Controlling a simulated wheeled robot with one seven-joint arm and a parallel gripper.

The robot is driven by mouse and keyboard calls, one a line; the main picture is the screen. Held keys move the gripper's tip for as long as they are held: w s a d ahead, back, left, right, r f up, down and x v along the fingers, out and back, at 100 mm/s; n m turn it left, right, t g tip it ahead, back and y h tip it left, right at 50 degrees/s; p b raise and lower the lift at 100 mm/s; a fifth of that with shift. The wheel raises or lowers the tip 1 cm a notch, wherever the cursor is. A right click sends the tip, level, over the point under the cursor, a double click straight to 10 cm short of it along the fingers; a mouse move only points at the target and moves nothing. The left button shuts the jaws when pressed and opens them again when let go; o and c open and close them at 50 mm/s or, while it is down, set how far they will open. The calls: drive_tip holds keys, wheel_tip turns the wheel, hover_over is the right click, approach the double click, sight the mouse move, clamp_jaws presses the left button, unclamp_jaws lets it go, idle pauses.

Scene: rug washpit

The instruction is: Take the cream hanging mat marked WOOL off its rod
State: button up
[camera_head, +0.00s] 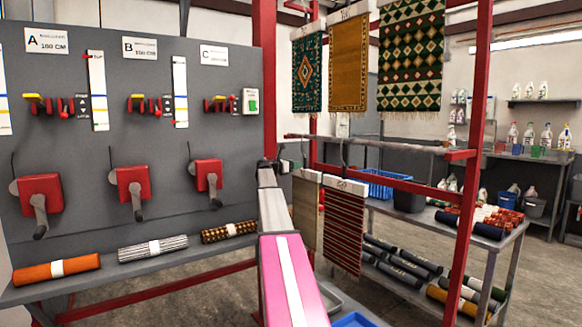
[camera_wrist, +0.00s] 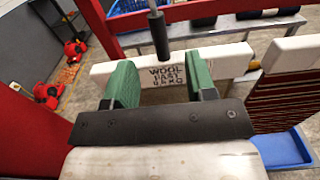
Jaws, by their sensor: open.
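The cream mat (camera_head: 307,215) hangs from the lower rod (camera_head: 370,143), left of a red striped mat (camera_head: 343,228). In the wrist view its white top bar (camera_wrist: 228,62) carries a dark label reading WOOL (camera_wrist: 167,73). A dark hanger hook (camera_wrist: 158,35) rises from the bar's middle. My gripper (camera_wrist: 160,75) is open, its green fingers on either side of the label at the bar. I cannot tell whether they touch it. The cream cloth is mostly hidden in the wrist view. In the head view my fingers are too small to make out.
The striped mat's white bar (camera_wrist: 292,52) is close on the right. A red post (camera_head: 470,165) stands right of the mats. Patterned rugs (camera_head: 410,58) hang above. A grey panel (camera_head: 130,130) with red valves is on the left. A blue tray (camera_wrist: 285,150) lies low.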

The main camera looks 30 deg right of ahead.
sight(305, 169)
drive_tip(key=shift+w+d, duration=0.15)
drive_tip(key=shift+d, duration=1.55)
drive_tip(key=shift+w+d, duration=0.15)
drive_tip(key=shift+d, duration=1.55)
clamp_jaws()
drive_tip(key=shift+r, duration=0.15)
drive_tip(key=shift+r, duration=2.1)
drive_tip(key=s+a, duration=0.1)
drive_tip(key=a, duration=1.4)
drive_tip(key=shift+s+f, duration=0.15)
